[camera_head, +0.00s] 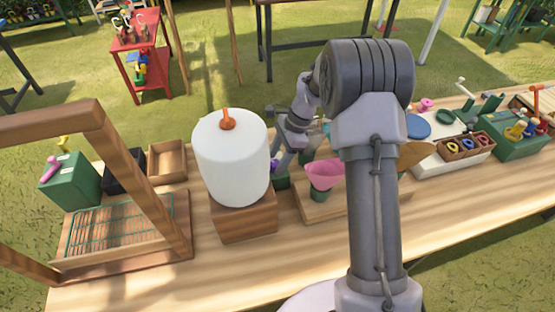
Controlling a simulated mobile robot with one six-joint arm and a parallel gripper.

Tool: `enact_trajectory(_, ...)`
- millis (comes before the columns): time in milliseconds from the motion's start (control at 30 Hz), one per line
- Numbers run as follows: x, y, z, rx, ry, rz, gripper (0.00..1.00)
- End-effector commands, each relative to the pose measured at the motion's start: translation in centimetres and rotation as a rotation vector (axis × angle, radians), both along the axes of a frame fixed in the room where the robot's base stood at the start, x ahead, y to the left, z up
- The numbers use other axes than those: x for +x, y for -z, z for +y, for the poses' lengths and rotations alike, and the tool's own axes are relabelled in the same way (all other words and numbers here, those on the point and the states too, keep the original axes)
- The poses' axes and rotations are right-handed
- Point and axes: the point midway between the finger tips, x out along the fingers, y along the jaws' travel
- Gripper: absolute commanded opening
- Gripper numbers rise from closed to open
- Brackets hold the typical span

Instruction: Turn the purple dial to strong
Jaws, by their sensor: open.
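A small purple piece (274,166) shows just right of the white cylinder, close to the end of my arm. It may be the purple dial, but it is too small and too covered to be sure. Its pointer and any strong mark cannot be made out. My gripper (279,158) hangs down beside the white cylinder, above the table's far side. Its jaws are open, and their tips are partly hidden. I cannot tell whether they touch the purple piece.
A white cylinder (232,165) with an orange top stands on a wooden block (245,222), left of my gripper. A pink funnel (324,172) stands to the right. A wooden frame (115,160) rises at left. The table's front strip (200,290) is clear.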

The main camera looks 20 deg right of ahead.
Motion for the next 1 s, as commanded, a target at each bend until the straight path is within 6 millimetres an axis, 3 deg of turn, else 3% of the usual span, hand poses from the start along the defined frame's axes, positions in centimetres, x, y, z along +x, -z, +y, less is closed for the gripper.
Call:
enact_trajectory(67,0.00,-0.04,0.00,0.000,0.000,0.000,0.52)
enact_trajectory(333,0.00,-0.05,0.00,0.000,0.000,0.000,0.01)
enact_trajectory(500,0.03,-0.38,0.04,0.001,-0.035,0.002,0.00)
enact_trajectory(800,0.35,-0.54,0.13,0.001,-0.421,0.002,0.00)
enact_trajectory(1000,0.39,-0.07,0.13,0.001,-0.461,0.000,0.00)
